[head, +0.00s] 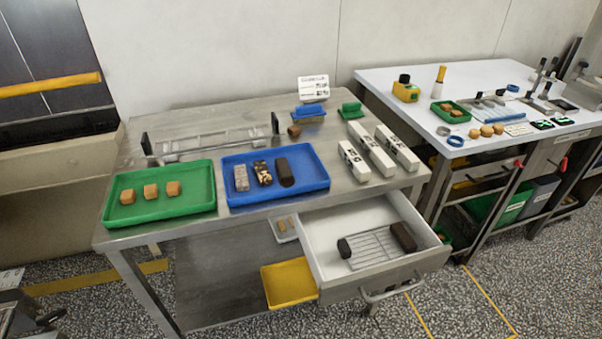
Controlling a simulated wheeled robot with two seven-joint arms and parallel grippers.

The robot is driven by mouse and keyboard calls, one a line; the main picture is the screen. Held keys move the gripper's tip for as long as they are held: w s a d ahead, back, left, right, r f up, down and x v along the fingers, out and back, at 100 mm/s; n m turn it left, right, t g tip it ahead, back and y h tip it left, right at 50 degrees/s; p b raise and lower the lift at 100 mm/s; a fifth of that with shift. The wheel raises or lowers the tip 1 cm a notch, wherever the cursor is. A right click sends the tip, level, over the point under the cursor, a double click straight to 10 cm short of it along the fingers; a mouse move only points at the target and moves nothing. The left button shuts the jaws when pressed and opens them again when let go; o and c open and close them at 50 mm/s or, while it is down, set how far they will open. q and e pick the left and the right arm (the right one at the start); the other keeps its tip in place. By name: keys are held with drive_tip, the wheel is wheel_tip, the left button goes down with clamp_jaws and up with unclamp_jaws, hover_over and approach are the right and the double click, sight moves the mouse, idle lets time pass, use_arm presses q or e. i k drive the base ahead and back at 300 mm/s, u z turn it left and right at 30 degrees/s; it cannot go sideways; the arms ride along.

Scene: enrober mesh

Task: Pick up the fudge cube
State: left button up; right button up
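A darker brown piece (294,131) lies near the back of the table, beside the wire-and-clear-panel frame (212,143). I cannot tell which piece is the task's fudge cube. Neither of my grippers can be made out in the head view.
A blue tray (312,181) holds three bars. White labelled blocks (379,155) stand to its right. The open drawer (322,215) juts out in front with a wire rack and dark block inside. A white table (450,80) at right holds more small items.

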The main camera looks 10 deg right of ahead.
sight(295, 130)
drive_tip(key=k, duration=0.5)
drive_tip(key=z, duration=2.25)
drive_tip(key=i, duration=2.1)
drive_tip(key=u, duration=3)
